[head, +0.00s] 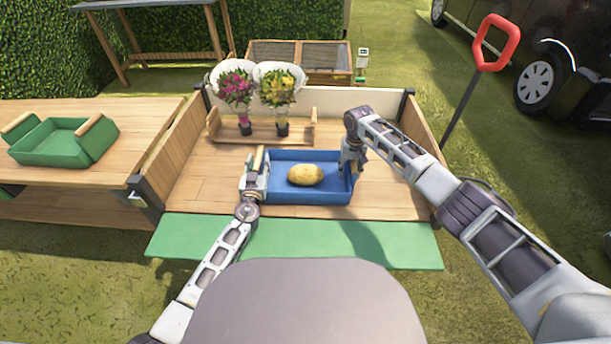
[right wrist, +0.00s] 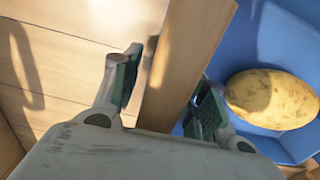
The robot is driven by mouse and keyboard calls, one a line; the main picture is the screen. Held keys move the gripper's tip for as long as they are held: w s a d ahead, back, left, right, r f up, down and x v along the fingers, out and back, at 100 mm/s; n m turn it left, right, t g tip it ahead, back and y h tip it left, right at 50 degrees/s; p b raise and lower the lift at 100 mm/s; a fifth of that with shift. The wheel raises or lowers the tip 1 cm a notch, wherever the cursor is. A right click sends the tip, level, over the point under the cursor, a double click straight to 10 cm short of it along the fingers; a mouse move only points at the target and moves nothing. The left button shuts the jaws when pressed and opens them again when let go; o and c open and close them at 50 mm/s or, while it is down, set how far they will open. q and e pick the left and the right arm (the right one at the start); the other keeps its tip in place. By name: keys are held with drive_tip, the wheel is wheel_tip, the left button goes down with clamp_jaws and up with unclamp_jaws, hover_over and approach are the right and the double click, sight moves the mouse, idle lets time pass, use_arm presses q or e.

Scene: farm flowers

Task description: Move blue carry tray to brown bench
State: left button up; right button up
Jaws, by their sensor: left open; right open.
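The blue carry tray (head: 320,197) sits on a wooden deck in the head view, with a potato (head: 306,174) in it. The potato also shows in the right wrist view (right wrist: 272,98). My left gripper (head: 256,172) is open at the tray's left wooden handle (head: 259,157). My right gripper (head: 352,165) is open at the right end. In the right wrist view its fingers (right wrist: 160,88) stand on either side of the wooden handle (right wrist: 184,65), apart from each other. A brown wooden bench (head: 90,170) stands at the left.
A green tray (head: 60,145) with wooden handles sits on the left bench, with bare boards around it. A wooden rack (head: 300,132) with two bouquets stands behind the blue tray. Low side boards (head: 178,135) edge the deck. A green flap (head: 295,240) lies along the front.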

use_arm(q)
drive_tip(key=shift+w, duration=0.15)
use_arm(e)
drive_tip(key=shift+f, duration=0.2)
use_arm(q)
clamp_jaws()
use_arm(e)
clamp_jaws()
use_arm(q)
drive_tip(key=shift+r, duration=0.1)
